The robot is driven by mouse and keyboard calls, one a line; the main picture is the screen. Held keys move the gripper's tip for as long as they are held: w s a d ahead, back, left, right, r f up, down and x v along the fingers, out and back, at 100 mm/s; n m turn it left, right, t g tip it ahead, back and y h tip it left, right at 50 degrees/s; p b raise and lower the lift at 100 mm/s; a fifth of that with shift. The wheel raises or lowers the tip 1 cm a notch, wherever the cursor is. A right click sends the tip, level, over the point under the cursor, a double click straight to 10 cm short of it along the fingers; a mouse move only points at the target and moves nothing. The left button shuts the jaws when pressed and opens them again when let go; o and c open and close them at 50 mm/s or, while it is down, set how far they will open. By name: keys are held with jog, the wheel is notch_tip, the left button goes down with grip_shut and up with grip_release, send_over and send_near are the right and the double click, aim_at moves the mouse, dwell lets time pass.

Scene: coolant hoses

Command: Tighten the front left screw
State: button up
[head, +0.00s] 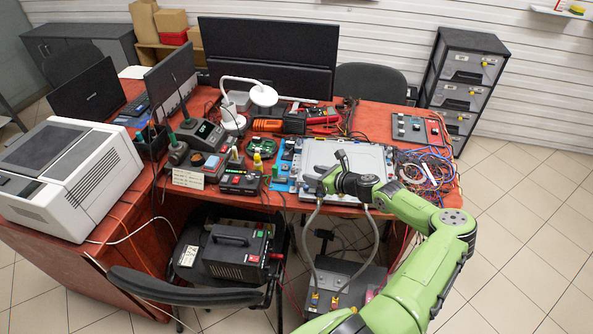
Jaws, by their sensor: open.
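A flat silver plate (372,157) with a raised rim lies near the front edge of the red desk. Small fittings sit along its edges, and two grey hoses (312,245) hang from its front side down to a box below. The front left screw is too small to make out, and my arm covers part of that corner. My green arm reaches in from the lower right. My gripper (338,163) is over the front left part of the plate, open, with its fingers small and dark. I cannot tell whether it touches anything.
Tangled coloured wires (428,170) lie right of the plate. A blue mat (284,172) with small parts is on its left, beside a black control box (240,182). A chair with a black power unit (238,250) and a grey box (345,285) stand below the front edge.

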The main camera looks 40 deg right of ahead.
aim_at(295, 169)
jog(key=b+x, duration=0.1)
jog(key=x, duration=0.8)
jog(key=shift+f, duration=0.15)
grip_shut()
